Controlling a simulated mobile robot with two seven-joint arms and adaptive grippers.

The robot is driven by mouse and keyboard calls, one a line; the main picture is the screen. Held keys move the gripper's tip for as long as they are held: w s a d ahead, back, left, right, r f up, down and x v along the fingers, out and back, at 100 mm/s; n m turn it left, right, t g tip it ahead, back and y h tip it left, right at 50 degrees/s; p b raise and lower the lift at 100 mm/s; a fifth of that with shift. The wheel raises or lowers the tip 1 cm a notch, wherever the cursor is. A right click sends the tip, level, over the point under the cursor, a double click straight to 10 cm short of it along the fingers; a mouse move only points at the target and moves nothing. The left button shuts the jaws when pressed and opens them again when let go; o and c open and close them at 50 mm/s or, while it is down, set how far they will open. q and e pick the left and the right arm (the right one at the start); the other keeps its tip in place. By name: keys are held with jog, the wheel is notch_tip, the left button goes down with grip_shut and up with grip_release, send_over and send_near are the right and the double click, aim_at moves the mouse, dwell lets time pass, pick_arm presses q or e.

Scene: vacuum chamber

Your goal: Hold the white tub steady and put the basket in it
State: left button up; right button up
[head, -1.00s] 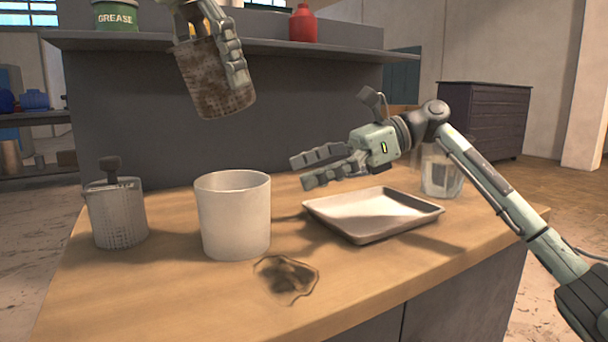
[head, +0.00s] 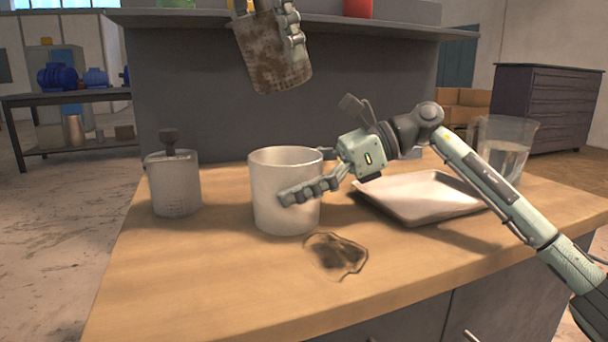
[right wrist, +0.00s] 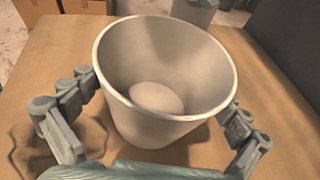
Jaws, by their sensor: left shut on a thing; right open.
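The white tub (head: 268,205) stands upright on the wooden bench top. The right wrist view looks down into the tub (right wrist: 152,125), and it is empty. My right gripper (head: 300,175) is open, with one finger on each side of the tub; I cannot tell whether either finger touches it. The fingers also show in the right wrist view (right wrist: 152,112). My left gripper (head: 290,28) is shut on the rusty brown basket (head: 272,58) and holds it high above the tub. The upper part of that gripper is cut off by the top edge of the head view.
A dark stain (head: 335,256) marks the bare front bench.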

aim_at(245, 51)
jog(key=c, duration=0.9)
pick_arm(q)
notch_tip(245, 51, down, 13)
jog(key=shift+r, duration=0.15)
jog(key=o, duration=1.5)
jog(key=shift+o, duration=0.2)
jog(key=v, duration=1.2)
pick_arm(e)
jog(key=o, duration=0.9)
